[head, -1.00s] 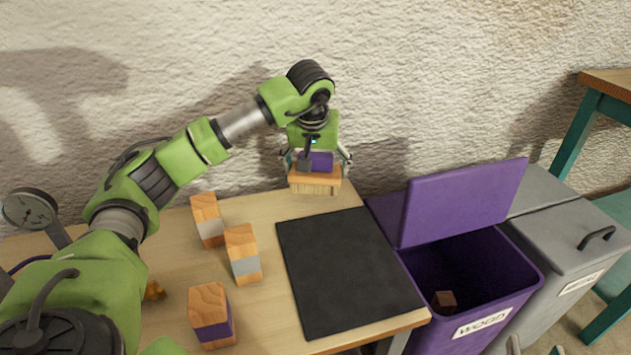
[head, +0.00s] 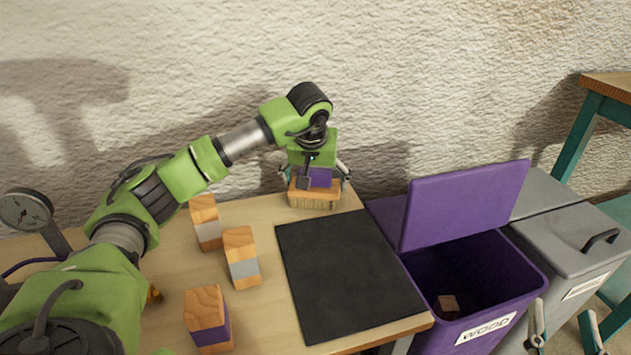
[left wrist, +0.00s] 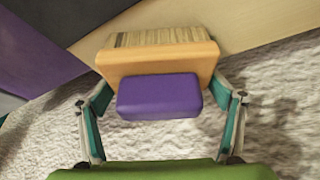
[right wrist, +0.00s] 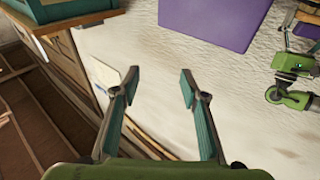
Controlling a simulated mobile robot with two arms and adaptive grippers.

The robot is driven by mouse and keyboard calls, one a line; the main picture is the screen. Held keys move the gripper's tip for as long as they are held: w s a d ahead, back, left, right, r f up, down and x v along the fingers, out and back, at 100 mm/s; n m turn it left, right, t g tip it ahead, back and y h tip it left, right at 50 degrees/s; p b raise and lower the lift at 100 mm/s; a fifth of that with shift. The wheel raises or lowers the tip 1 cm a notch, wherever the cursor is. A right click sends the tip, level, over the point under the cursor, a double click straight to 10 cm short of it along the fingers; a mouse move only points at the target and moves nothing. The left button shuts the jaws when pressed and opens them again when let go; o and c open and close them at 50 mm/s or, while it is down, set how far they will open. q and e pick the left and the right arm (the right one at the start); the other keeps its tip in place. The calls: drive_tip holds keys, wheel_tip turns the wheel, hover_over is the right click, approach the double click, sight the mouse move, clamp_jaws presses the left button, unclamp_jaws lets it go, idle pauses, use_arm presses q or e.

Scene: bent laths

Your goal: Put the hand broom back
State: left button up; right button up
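The hand broom (head: 315,194) has an orange wooden back, pale bristles and a purple grip. It is upright, bristles down, at the far edge of the table behind the black mat; the bristles appear to reach the tabletop. My left gripper (head: 315,183) is above it. In the left wrist view, the fingers of my left gripper (left wrist: 160,92) close on the two ends of the broom's wooden back (left wrist: 155,62), with the purple grip (left wrist: 160,97) between them. My right gripper (right wrist: 161,77) is open and empty; its fingertips show at the lower right of the head view (head: 566,325).
The black mat (head: 345,275) is bare. Several banded wooden blocks (head: 241,257) stand left of it. The purple WOOD bin (head: 510,290), lid up, holds a small block (head: 448,304). A grey bin (head: 570,240) is beside it. A dial gauge (head: 25,210) stands far left.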

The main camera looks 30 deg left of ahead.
sight(315, 169)
use_arm(q)
drive_tip(key=shift+o, duration=1)
drive_tip(key=shift+r, duration=0.3)
drive_tip(key=p+v, duration=0.2)
drive_tip(key=v, duration=0.4)
drive_tip(key=shift+r, duration=0.2)
drive_tip(key=p+v, duration=0.1)
drive_tip(key=v, duration=0.4)
drive_tip(key=shift+s+d+r, duration=0.1)
drive_tip(key=shift+s, duration=0.1)
use_arm(e)
drive_tip(key=s+d+f+g+h, duration=0.1)
drive_tip(key=s+f+g, duration=0.1)
drive_tip(key=f+g, duration=0.2)
drive_tip(key=s+d+f+g+h, duration=0.1)
drive_tip(key=f+g, duration=0.3)
drive_tip(key=f, duration=0.7)
drive_tip(key=shift+s+d+f+h, duration=0.3)
drive_tip(key=shift+s+d, duration=0.35)
drive_tip(key=shift+s, duration=0.2)
